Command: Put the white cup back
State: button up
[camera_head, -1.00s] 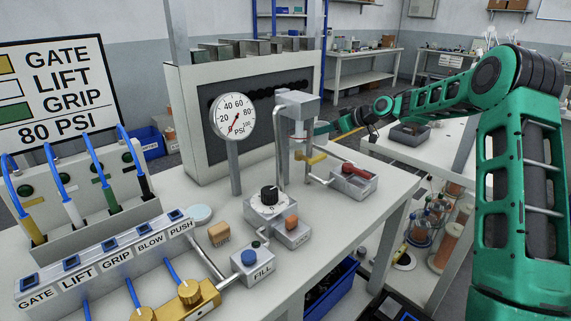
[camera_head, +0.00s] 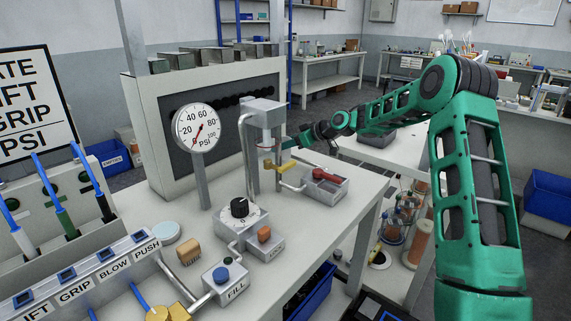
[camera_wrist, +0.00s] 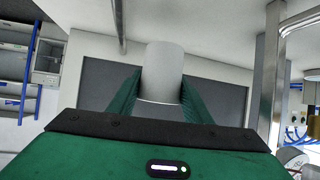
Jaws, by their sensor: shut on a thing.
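The white cup (camera_wrist: 163,72) shows in the wrist view as a pale, plain cylinder between the green fingers of my gripper (camera_wrist: 160,98). The fingers are shut on it, one on each side, and the cup sticks out past them. In the head view my gripper (camera_head: 298,139) is at the end of the outstretched arm, close to the grey dispenser column (camera_head: 264,116) on the bench. The cup is too small and partly hidden there to make out clearly.
Another table (camera_head: 385,150) stands behind. A blue bin (camera_head: 548,195) is at the right.

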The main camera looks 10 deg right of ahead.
aim_at(289, 157)
notch_tip(289, 157, down, 6)
jog(key=shift+f, duration=0.1)
dwell(0.4)
jog(key=o, duration=1.2)
jog(key=v, duration=1.2)
jog(key=shift+s, duration=0.2)
